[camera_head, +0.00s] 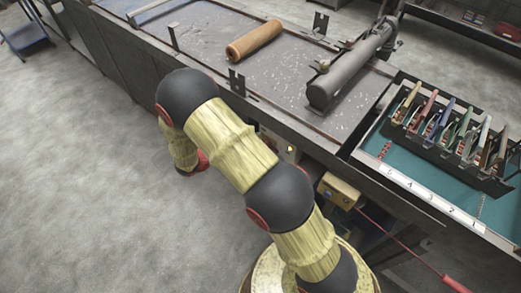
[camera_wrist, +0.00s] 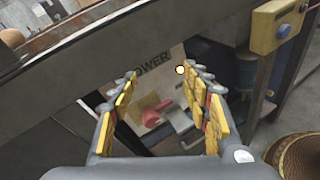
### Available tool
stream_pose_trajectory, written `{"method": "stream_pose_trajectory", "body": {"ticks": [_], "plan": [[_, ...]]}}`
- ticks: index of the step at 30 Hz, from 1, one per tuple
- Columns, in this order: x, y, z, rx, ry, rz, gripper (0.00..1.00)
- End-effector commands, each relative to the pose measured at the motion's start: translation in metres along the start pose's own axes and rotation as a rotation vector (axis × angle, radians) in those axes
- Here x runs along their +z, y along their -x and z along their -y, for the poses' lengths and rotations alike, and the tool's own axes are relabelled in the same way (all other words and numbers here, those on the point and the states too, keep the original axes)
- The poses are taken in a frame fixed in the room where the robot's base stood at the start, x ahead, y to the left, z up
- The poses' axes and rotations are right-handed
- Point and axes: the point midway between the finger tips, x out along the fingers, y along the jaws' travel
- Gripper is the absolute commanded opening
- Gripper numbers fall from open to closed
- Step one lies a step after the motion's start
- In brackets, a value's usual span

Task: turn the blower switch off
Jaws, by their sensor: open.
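The pale blower panel (camera_wrist: 160,62) shows in the wrist view, tilted, with part of its lettering readable as "OWER". A small lamp (camera_wrist: 180,70) on it looks lit, whitish with an orange rim. Below the lettering, a red-tipped switch part (camera_wrist: 151,118) shows between my fingers. Which way the switch is set I cannot tell. My gripper (camera_wrist: 164,88) is open, its yellow-padded fingers on both sides of the switch, with no clear contact. In the head view the panel (camera_head: 288,151) is partly covered by my arm, and my gripper is hidden.
A yellow box (camera_head: 340,191) with a button hangs right of the panel; it also shows in the wrist view (camera_wrist: 280,24). The bench edge (camera_wrist: 130,60) runs above the panel. A tool rack (camera_head: 450,140) stands at the right.

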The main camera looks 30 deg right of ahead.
Motion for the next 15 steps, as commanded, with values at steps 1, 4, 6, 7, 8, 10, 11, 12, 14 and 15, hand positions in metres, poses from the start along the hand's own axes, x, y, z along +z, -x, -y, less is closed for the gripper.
{"method": "stream_pose_trajectory", "body": {"ticks": [1, 4, 6, 7, 8, 10, 11, 12, 14, 15], "plan": [[-0.022, -0.003, 0.002, 0.050, 0.057, 0.033, 0.48], [-0.059, -0.005, 0.001, 0.153, 0.145, 0.086, 0.48], [-0.083, -0.006, 0.002, 0.218, 0.199, 0.117, 0.48], [-0.092, -0.006, 0.004, 0.243, 0.220, 0.129, 0.48], [-0.100, -0.006, 0.005, 0.268, 0.238, 0.139, 0.48], [-0.117, -0.007, 0.008, 0.315, 0.274, 0.157, 0.48], [-0.123, -0.007, 0.009, 0.332, 0.287, 0.164, 0.48], [-0.130, -0.007, 0.011, 0.351, 0.301, 0.172, 0.48], [-0.138, -0.007, 0.012, 0.373, 0.317, 0.178, 0.48], [-0.141, -0.007, 0.013, 0.383, 0.323, 0.181, 0.48]]}}
